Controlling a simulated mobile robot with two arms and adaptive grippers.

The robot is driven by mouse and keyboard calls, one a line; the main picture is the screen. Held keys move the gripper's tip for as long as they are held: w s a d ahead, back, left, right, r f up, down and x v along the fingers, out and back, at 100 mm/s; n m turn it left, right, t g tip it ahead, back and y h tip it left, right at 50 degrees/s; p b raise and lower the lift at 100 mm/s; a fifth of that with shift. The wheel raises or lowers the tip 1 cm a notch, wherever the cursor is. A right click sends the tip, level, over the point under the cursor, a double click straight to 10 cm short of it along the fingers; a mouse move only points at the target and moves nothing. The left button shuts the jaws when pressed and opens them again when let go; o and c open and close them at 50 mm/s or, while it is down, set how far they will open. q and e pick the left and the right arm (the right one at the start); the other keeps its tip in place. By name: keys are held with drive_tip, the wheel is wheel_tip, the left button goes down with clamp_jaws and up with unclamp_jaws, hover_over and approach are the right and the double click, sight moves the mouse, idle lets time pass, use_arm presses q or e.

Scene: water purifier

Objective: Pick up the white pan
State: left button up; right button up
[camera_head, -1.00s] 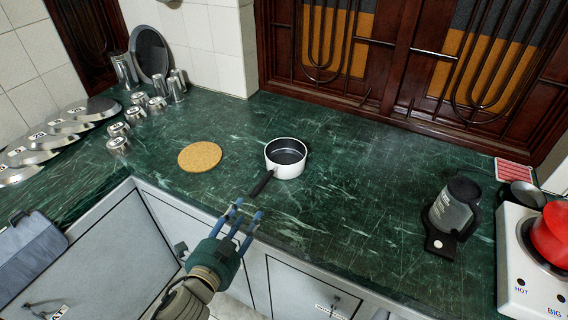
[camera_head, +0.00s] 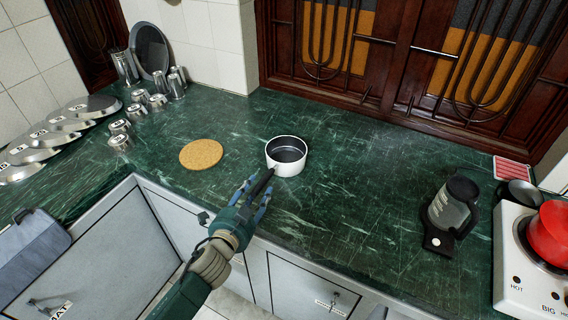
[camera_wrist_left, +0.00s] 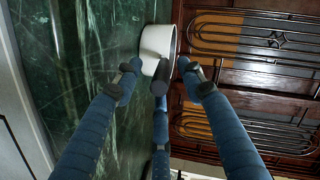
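The white pan (camera_head: 287,165) with a dark inside stands upright on the green marble counter, near the middle of the head view. Its black handle (camera_head: 263,181) points toward the front left. My left gripper (camera_head: 257,189) is at the handle, its blue fingers spread on either side of it. In the left wrist view, the pan (camera_wrist_left: 154,42) is beyond the fingertips, and the handle's end (camera_wrist_left: 160,78) lies between the open fingers of my left gripper (camera_wrist_left: 161,72). I cannot make out finger contact with the handle. My right gripper is not visible.
A round cork mat (camera_head: 201,154) lies left of the pan. Steel cups (camera_head: 120,141) and plates (camera_head: 30,155) stand farther left. A glass jug (camera_head: 452,208) and a white stove (camera_head: 520,268) with a red pot (camera_head: 550,232) are at the right. Counter around the pan is clear.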

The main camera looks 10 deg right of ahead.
use_arm(q)
clamp_jaws()
drive_tip(key=shift+r, duration=0.1)
